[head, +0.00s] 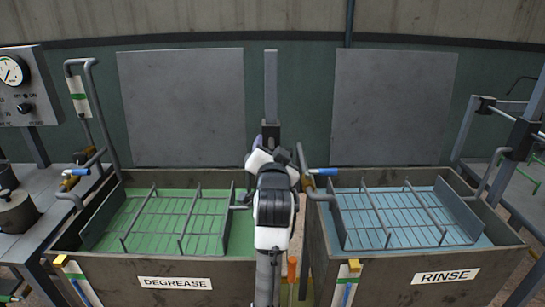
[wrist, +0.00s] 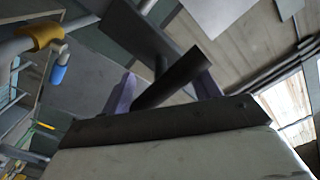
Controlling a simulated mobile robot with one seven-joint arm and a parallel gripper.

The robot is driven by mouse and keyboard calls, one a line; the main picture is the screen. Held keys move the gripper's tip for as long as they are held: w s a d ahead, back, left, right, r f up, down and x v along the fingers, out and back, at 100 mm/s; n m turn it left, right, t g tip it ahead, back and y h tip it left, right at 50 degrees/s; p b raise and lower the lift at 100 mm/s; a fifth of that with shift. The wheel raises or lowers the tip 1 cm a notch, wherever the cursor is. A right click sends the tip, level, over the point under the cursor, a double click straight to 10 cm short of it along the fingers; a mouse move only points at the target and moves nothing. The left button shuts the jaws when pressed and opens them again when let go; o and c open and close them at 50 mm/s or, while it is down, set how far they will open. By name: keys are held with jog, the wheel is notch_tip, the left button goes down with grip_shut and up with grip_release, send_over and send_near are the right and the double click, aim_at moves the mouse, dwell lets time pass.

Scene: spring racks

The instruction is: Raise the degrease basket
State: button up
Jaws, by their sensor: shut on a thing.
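The degrease basket (head: 103,219) is a grey wire frame with a solid end plate. It sits low in the left tank (head: 120,272), labelled DEGREASE, over green liquid. A grey hook at its right side runs toward my arm. In the wrist view my gripper (wrist: 163,88) has its two purplish fingers closed on a dark bar (wrist: 180,76). I cannot tell how the bar joins the basket.
The rinse tank (head: 390,285), with its own basket (head: 458,213) over blue liquid, stands close on the right. A bent pipe handle with a blue tip (head: 325,172) is beside my arm. A gauge panel (head: 20,85) and weights (head: 14,213) are at left.

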jog(key=shift+r+p, duration=0.4)
jog(key=shift+r, duration=0.85)
jog(key=o, duration=1.2)
jog(key=shift+w+a, duration=0.1)
jog(key=shift+o, duration=0.2)
